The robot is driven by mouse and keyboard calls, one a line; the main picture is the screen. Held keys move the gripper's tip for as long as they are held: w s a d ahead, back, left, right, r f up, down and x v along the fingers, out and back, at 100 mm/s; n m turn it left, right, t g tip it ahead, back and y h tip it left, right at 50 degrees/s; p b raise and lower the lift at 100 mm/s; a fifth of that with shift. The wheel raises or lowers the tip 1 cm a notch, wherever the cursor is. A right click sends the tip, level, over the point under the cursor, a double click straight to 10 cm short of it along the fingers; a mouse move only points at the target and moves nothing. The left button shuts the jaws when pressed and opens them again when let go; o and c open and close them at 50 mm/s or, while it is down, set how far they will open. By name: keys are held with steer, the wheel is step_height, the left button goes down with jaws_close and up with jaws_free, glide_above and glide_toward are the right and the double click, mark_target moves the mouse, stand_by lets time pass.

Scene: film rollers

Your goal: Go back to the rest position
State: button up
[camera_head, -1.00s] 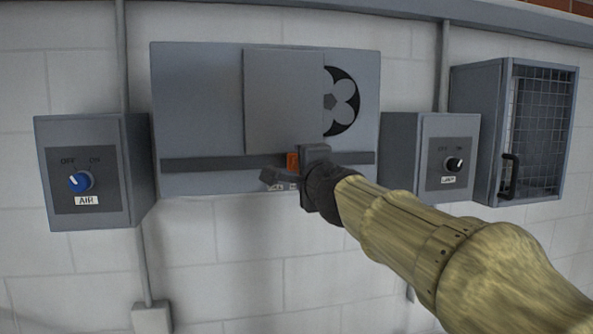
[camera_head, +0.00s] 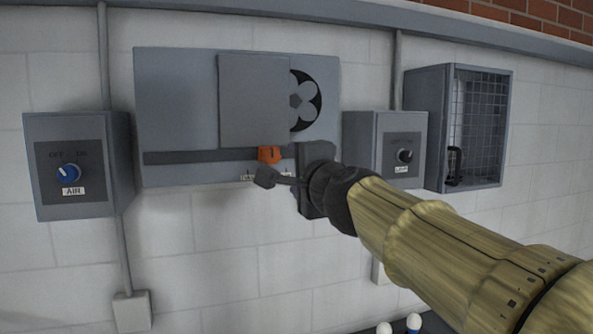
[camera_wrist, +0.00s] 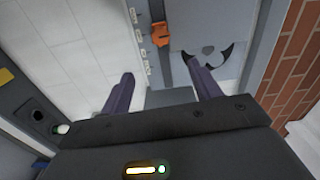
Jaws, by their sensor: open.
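My gripper (camera_head: 283,181) is in front of the lower edge of the grey wall panel (camera_head: 180,100), right of and below the orange slider handle (camera_head: 269,154). In the wrist view my gripper (camera_wrist: 165,85) has its two dark fingers spread apart, with nothing between them. The orange handle (camera_wrist: 160,34) shows beyond the fingers, apart from them. The handle sits on the panel's dark horizontal track. A square grey cover (camera_head: 255,100) stands above it and partly hides a black disc (camera_head: 306,102) with a petal pattern.
A box with a blue AIR knob (camera_head: 68,173) is at left. A box with a black knob (camera_head: 404,156) and a mesh-door cabinet (camera_head: 478,130) are at right, the first close behind my arm. The white wall (camera_head: 220,270) below the panel is clear.

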steer(key=s+d+f+n+g+h+b, duration=0.1)
steer(key=d+f+n+g, duration=0.1)
steer(key=f, duration=0.9)
steer(key=d+f+n+g+h+b, duration=0.1)
steer(key=d+f+n+g, duration=0.15)
steer(key=f, duration=0.85)
steer(key=s+d+f+n+g+h+b, duration=0.1)
steer(key=f+n+g+b, duration=0.15)
steer(key=f, duration=0.85)
steer(key=s+d+f+n+g+h+b, duration=0.1)
steer(key=s+d+f+n+g, duration=0.2)
steer(key=s+f, duration=0.5)
steer(key=s+d+f+n+g+h+b, duration=0.1)
steer(key=s+d+f+n+g, duration=0.3)
steer(key=s+f, duration=0.5)
step_height(320, 180, down, 5)
steer(key=shift+d+g, duration=0.25)
steer(key=shift+g, duration=0.05)
steer(key=shift+w, duration=0.1)
steer(key=shift+c, duration=0.4)
